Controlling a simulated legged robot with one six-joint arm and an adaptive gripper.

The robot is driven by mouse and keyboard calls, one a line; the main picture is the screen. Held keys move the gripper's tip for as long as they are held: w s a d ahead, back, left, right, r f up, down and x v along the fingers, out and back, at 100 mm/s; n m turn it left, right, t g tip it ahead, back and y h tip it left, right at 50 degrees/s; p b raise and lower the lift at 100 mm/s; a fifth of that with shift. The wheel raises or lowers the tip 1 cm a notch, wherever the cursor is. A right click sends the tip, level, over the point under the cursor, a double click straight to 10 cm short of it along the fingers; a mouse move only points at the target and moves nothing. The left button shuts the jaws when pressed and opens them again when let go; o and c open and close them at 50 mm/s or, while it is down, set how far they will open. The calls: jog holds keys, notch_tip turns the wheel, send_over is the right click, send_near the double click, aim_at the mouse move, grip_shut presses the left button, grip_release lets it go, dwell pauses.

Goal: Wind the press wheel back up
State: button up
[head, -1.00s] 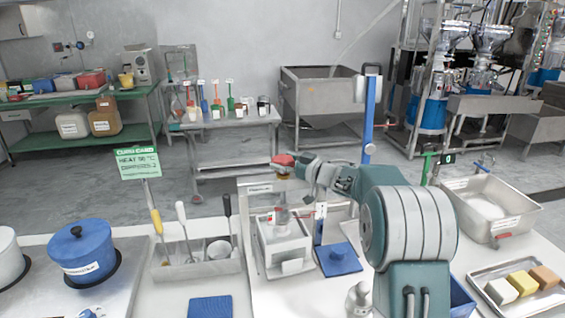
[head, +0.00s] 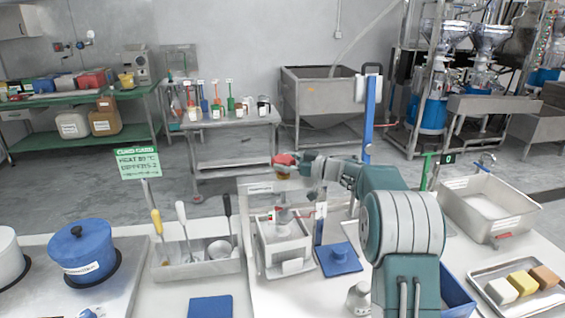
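A red wheel-like piece (head: 284,159) shows higher up, above the press. My gripper (head: 291,166) is at this red piece, at the end of my arm, which reaches in from the right. The fingers are small and overlap the red piece, so I cannot tell whether they are closed on it or only beside it.
A utensil holder (head: 197,262) and a blue pot (head: 82,249) are to the left. A tray of blocks (head: 517,287) and a metal basin (head: 490,207) are to the right.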

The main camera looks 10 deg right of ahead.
jog(key=shift+d+r, duration=0.1)
jog(key=shift+d, duration=0.05)
jog(key=v, duration=1.1)
jog(key=shift+s+d, duration=0.2)
jog(key=shift+d, duration=0.15)
